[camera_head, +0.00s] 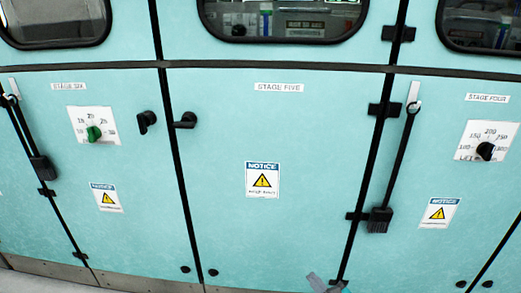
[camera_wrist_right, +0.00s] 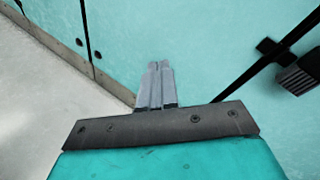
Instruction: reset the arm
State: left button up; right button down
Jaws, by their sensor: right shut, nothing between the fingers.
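My right gripper (camera_head: 318,281) shows at the bottom edge of the head view, in front of the lower part of the stage five panel (camera_head: 255,130). In the right wrist view the same gripper (camera_wrist_right: 156,68) has its two grey fingers together, with nothing between them. It points toward the teal cabinet wall (camera_wrist_right: 200,40) and the pale floor (camera_wrist_right: 50,120). Most of my right arm is outside the head view. My left gripper is in neither view.
A stage six dial with a green knob (camera_head: 94,133) is at left. A stage four dial with a black knob (camera_head: 486,151) is at right. Black handles (camera_head: 185,120) and a long lever (camera_head: 395,160) stick out from the doors. Windows line the top.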

jog(key=d, duration=0.5)
jog(key=s+d+r+n+g+h, duration=0.1)
jog(key=s+d+n+g, duration=0.15)
jog(key=s+n, duration=1.05)
jog(key=s+d+r+n+g+h, duration=0.1)
jog(key=s+d+n+g+h, duration=0.3)
jog(key=n, duration=1.7)
jog(key=a+r+m+t+y, duration=0.1)
jog(key=a+m+t+y, duration=0.3)
jog(key=a, duration=0.6)
pick_arm(q)
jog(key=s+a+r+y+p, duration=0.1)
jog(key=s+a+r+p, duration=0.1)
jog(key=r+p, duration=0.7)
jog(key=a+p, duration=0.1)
jog(key=p, duration=0.3)
jog(key=shift+p, duration=0.35)
pick_arm(e)
notch_tip(320, 180, up, 10)
jog(key=s+d+m+h, duration=0.1)
jog(key=s+d+h, duration=0.1)
jog(key=shift+d+g, duration=0.3)
jog(key=shift+g, duration=0.15)
jog(key=shift+f, duration=0.1)
